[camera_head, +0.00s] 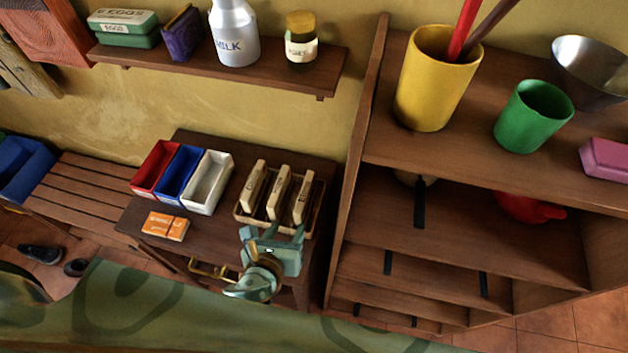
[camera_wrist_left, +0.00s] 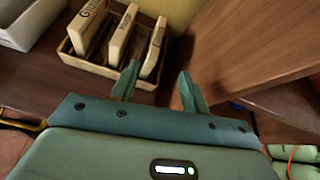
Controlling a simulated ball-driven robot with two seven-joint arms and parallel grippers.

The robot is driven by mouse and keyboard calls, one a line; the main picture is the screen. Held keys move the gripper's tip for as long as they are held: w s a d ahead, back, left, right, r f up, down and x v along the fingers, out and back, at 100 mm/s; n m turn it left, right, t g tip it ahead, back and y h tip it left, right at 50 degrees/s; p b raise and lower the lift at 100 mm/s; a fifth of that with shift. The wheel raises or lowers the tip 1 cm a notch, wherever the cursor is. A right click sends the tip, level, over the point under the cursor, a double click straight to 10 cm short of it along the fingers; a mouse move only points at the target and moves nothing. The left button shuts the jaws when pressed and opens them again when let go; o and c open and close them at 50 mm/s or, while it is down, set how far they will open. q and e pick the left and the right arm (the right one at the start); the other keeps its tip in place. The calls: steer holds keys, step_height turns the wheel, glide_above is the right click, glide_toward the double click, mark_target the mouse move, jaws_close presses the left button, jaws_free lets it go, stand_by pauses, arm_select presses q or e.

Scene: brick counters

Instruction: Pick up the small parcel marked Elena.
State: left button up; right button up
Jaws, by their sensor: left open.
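Three small cream parcels stand upright side by side in a wooden rack (camera_head: 241,218) on the low dark table. They are the left parcel (camera_head: 254,187), the middle parcel (camera_head: 278,193) and the right parcel (camera_head: 303,197). Each has dark lettering; in the left wrist view the left parcel (camera_wrist_left: 87,25) seems to start with "G". I cannot surely read which is marked Elena. My left gripper (camera_head: 273,233) is open and empty, just in front of the rack. In the left wrist view its fingers (camera_wrist_left: 158,78) are apart, near the right parcel (camera_wrist_left: 154,46), not around it. My right gripper is not seen.
Red (camera_head: 155,168), blue (camera_head: 179,172) and white (camera_head: 207,182) bins stand left of the rack, with an orange box (camera_head: 165,225) in front. A tall wooden shelf unit (camera_head: 352,150) rises close on the right. A wall shelf (camera_head: 220,64) hangs above.

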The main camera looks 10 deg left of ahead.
arm_select(q)
steer(key=m, duration=0.1)
steer(key=m+b, duration=0.1)
steer(key=b, duration=0.1)
glide_toward(302, 199)
steer(key=x, duration=0.5)
steer(key=shift+w+d, duration=0.1)
steer(key=shift+w+f, duration=0.25)
steer(key=shift+w, duration=0.25)
steer(key=b+x, duration=0.1)
steer(key=x, duration=0.3)
steer(key=shift+w+f+b, duration=0.25)
steer(key=shift+w+b, duration=0.05)
steer(key=shift+b, duration=0.05)
steer(key=shift+w, duration=0.1)
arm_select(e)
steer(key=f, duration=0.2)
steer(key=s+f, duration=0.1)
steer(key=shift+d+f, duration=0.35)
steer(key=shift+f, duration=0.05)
arm_select(q)
jaws_close()
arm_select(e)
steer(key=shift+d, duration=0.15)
